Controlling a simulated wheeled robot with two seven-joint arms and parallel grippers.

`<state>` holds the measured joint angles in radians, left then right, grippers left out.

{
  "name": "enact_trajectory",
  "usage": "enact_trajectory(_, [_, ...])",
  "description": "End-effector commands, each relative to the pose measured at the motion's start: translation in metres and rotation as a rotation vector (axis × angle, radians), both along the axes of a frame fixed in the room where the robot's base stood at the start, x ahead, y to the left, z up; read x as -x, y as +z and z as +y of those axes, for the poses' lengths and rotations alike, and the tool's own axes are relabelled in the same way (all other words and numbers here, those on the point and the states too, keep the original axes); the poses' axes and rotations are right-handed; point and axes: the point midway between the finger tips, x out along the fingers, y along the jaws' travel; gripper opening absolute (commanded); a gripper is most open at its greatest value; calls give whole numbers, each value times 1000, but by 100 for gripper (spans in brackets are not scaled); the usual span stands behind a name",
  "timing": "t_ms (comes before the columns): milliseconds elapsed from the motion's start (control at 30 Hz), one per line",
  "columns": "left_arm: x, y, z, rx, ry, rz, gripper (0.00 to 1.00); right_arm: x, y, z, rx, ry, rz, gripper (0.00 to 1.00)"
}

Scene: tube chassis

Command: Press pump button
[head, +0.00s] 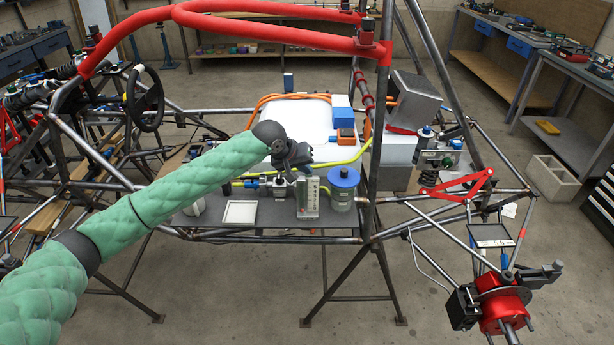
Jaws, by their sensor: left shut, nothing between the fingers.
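My left arm, in a green quilted sleeve, reaches in from the left over the tube chassis (270,239). Its dark left gripper (306,160) is shut and empty above the chassis's grey shelf, with its fingers small in the view. Just below and in front of it is a small metal and blue fitting assembly (279,187), perhaps the pump. I cannot make out the button. A clear upright gauge block (308,197) and a jar with a blue lid (343,190) stand to the right of this assembly. My right gripper is not in view.
A yellow hose (345,158) runs close behind the gripper. A blue and orange box (344,121) sits farther back. A white square tray (240,212) lies on the shelf. Red upper tubes (270,12) and an upright dark post (377,140) bound the space.

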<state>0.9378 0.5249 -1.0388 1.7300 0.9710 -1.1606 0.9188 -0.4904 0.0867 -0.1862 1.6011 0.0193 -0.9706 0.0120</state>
Motion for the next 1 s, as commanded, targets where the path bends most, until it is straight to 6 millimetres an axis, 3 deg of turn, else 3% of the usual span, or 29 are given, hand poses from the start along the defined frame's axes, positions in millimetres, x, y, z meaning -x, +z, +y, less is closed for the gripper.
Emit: enact_trajectory(1000, [0, -7, 0, 0, -1, 0, 0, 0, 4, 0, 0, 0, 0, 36])
